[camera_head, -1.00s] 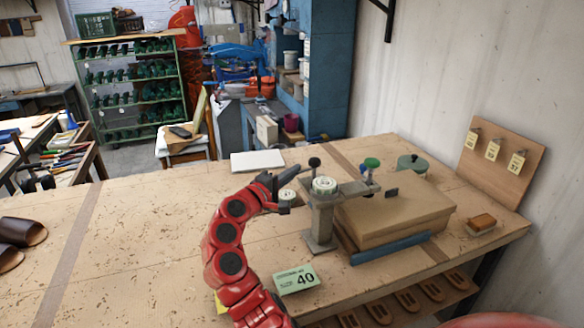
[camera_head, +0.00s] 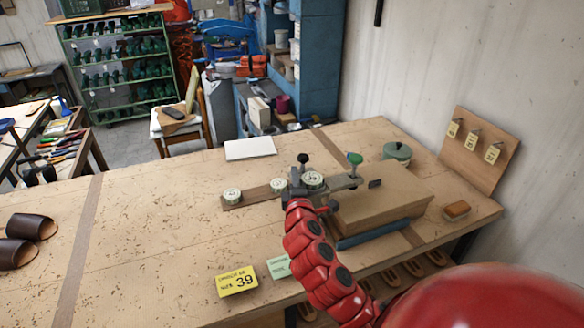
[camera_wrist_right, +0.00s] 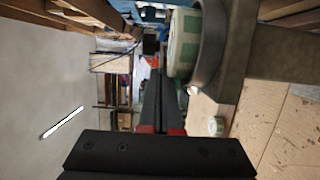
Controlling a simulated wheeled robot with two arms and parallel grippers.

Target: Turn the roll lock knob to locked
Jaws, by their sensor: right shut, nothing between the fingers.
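A grey metal roll holder (camera_head: 325,200) stands on the workbench with a white-and-green roll (camera_head: 312,180) on top. A black ball knob (camera_head: 303,158) rises just behind this roll, and a green knob (camera_head: 354,158) stands to its right. I cannot tell for sure which is the roll lock knob. My right gripper (camera_head: 296,184) is shut and empty, close to the left side of the holder; the arm hides part of the stand. In the right wrist view its dark fingers (camera_wrist_right: 160,105) are together, beside a roll (camera_wrist_right: 183,45). My left gripper is out of view.
A cardboard box (camera_head: 385,205) sits right of the holder. A strip with two more rolls (camera_head: 232,195) lies to the left. A yellow card (camera_head: 237,281) lies in front, and a green tin (camera_head: 397,152) stands behind the box.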

